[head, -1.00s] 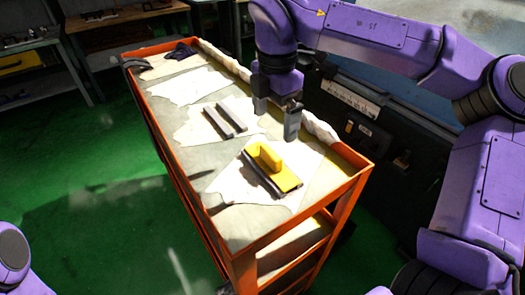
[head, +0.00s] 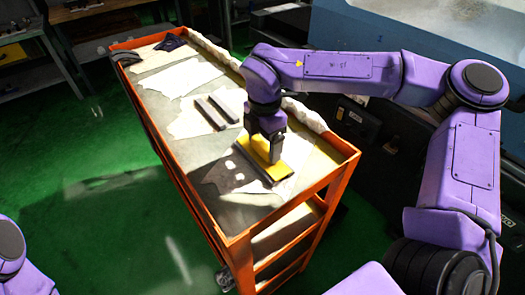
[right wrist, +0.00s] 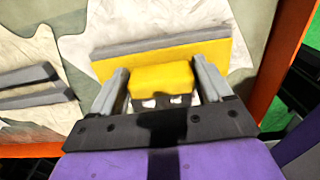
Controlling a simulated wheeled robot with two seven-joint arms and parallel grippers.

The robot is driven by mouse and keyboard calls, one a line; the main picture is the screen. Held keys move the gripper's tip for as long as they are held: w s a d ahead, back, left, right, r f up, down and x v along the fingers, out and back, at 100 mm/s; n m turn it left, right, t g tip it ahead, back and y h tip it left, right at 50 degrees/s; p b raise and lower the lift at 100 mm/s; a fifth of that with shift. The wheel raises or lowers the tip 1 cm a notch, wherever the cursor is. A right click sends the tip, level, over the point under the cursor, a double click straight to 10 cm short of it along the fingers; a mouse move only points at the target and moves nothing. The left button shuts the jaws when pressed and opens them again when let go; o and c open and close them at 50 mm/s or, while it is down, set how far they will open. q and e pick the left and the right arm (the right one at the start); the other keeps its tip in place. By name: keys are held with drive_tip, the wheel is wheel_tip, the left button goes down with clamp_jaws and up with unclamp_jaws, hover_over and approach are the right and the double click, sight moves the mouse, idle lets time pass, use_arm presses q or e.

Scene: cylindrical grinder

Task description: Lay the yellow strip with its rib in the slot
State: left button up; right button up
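The yellow strip (head: 272,161) lies on a pale cloth on the cart top, with a raised yellow block on it and a grey bar along one long edge. In the right wrist view the strip (right wrist: 218,54) is flat and the block is between my fingers. My right gripper (head: 276,152) is down over the strip; its fingers (right wrist: 160,75) stand on either side of the block with narrow gaps, apparently open. Two parallel grey bars (head: 220,108) with a slot-like gap lie farther back; they show at the left of the wrist view (right wrist: 28,86). My left gripper is out of view.
The orange cart (head: 293,205) has a raised rim and shelves below. A rolled white cloth (head: 304,113) lies along its right side, and dark gloves (head: 171,43) are at the far end. A machine stands behind on the right. The cart top around the bars is clear.

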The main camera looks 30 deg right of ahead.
drive_tip(key=shift+c, duration=0.8)
